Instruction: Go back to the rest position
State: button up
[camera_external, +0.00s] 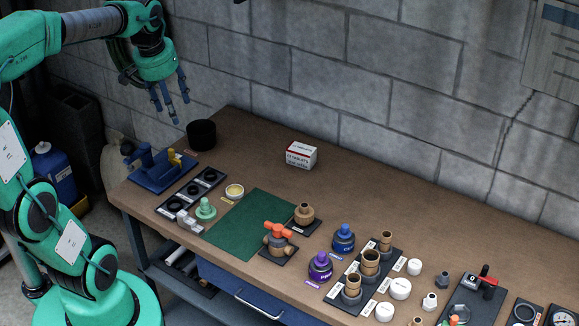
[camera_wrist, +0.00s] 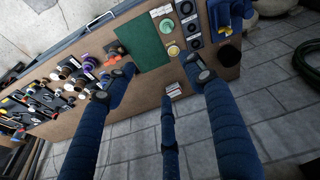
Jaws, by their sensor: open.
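My gripper (camera_external: 168,92) is in the upper left of the external view, above the far left end of the workbench. Its blue fingers point down and are spread apart, with nothing between them. In the wrist view the fingers of my gripper (camera_wrist: 165,95) reach over the bench, wide apart and empty. In the external view a black cup (camera_external: 201,134) stands on the bench below and to the right of the fingers, clear of them.
The brown bench (camera_external: 372,195) carries a blue tool (camera_external: 158,167), a green mat (camera_external: 247,224), a white-and-red box (camera_external: 301,155), an orange-handled valve (camera_external: 277,238), purple (camera_external: 320,267) and blue (camera_external: 343,239) containers, and brass fittings (camera_external: 370,263). A block wall (camera_external: 340,80) stands behind.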

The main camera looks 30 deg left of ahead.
jog(key=s+d+f+m+t+b, duration=0.2)
jog(key=s+d+f+m+b, duration=0.1)
jog(key=s+d, duration=0.6)
jog(key=s+f, duration=0.1)
jog(key=s, duration=0.3)
jog(key=shift+f+m+t, duration=0.3)
jog(key=shift+f+t, duration=0.1)
jog(key=shift+w, duration=0.1)
dwell(1.0)
